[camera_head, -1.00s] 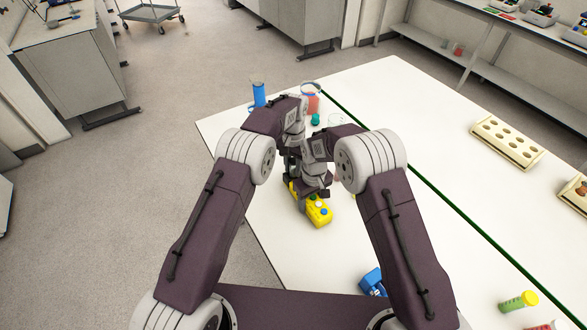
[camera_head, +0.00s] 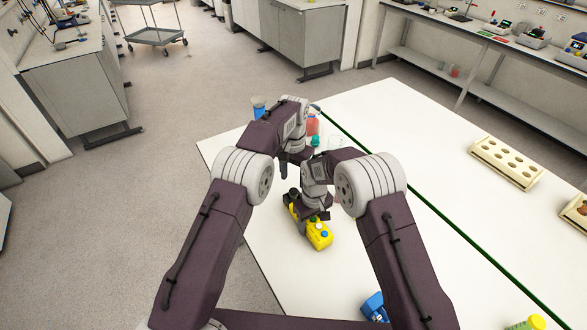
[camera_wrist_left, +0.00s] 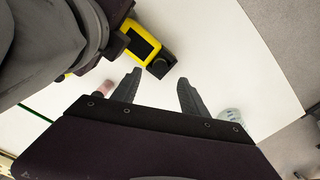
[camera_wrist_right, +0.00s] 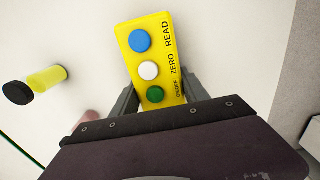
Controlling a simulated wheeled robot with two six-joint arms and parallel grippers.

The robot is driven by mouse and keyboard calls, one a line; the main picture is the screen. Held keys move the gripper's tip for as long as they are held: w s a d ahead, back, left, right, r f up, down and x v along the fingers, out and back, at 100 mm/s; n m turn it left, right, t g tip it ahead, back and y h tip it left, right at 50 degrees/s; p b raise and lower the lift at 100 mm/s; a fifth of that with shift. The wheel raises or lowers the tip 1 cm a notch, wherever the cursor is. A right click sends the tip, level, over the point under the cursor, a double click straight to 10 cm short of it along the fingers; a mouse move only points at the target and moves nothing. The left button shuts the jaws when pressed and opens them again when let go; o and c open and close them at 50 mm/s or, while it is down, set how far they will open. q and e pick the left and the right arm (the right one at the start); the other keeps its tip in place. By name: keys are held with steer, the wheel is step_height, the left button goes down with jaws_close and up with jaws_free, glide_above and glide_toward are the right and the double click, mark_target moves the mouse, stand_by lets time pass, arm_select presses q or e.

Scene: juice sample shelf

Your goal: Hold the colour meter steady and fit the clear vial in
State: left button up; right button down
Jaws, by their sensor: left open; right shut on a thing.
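The yellow colour meter (camera_head: 319,237) sits at the near left part of the white table. Its blue, white and green buttons face up in the right wrist view (camera_wrist_right: 150,68). My right gripper (camera_wrist_right: 155,103) is shut on its body. A dark round part (camera_wrist_left: 160,66) shows at its far end in the left wrist view. My left gripper (camera_wrist_left: 155,82) is open and empty, over the table beyond the meter; its fingers (camera_head: 283,170) point down in the head view.
A black-capped yellow vial (camera_wrist_right: 40,80) and a pink one (camera_wrist_left: 104,88) lie near the meter. A blue container (camera_head: 258,107) and a red-filled one (camera_head: 312,126) stand at the back. A cream rack (camera_head: 507,163) is on the right. The table's left edge is close.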

mark_target(293, 190)
arm_select(q)
step_height(293, 190, up, 7)
steer(key=shift+f, duration=0.2)
stand_by(0.3)
arm_select(e)
steer(key=shift+c, duration=2.4)
jaws_free()
steer(key=shift+r, duration=0.1)
step_height(293, 190, up, 12)
steer(key=shift+f, duration=0.1)
